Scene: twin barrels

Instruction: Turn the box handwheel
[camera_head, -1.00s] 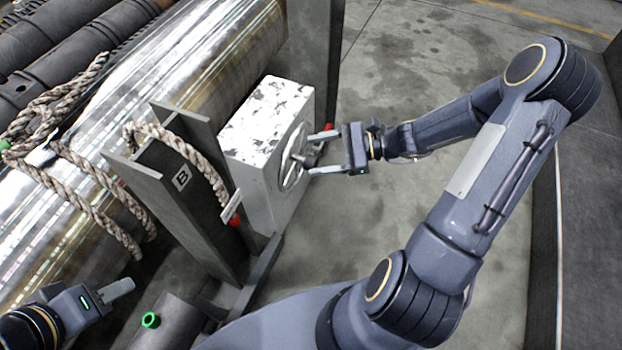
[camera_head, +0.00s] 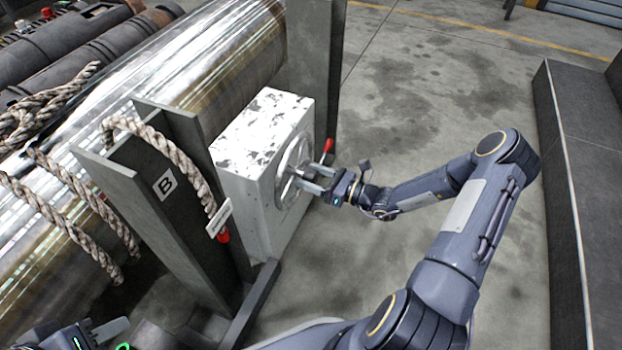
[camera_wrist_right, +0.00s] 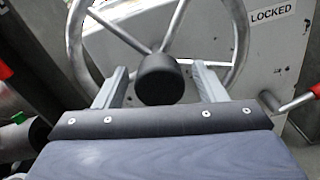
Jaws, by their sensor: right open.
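The box (camera_head: 262,130) is pale with a blotchy white top and stands between two dark steel posts. Its metal handwheel (camera_head: 280,185) is on the face toward my right arm. My right gripper (camera_head: 306,177) is at the wheel, open. In the right wrist view, the fingers (camera_wrist_right: 160,70) stand on either side of the wheel's dark round hub (camera_wrist_right: 160,85), with small gaps visible. The wheel's rim and spokes (camera_wrist_right: 128,38) show behind. The left gripper (camera_head: 108,330) is at the bottom left, away from the box and mostly cut off, so its opening is unclear.
A red-tipped lever (camera_head: 327,147) stands beside the wheel, close to my right gripper. A "LOCKED" label (camera_wrist_right: 272,14) is on the box face. Rope (camera_head: 170,150) hangs over the post marked B (camera_head: 165,184). The floor right of the box is open, up to a dark low block (camera_head: 590,170).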

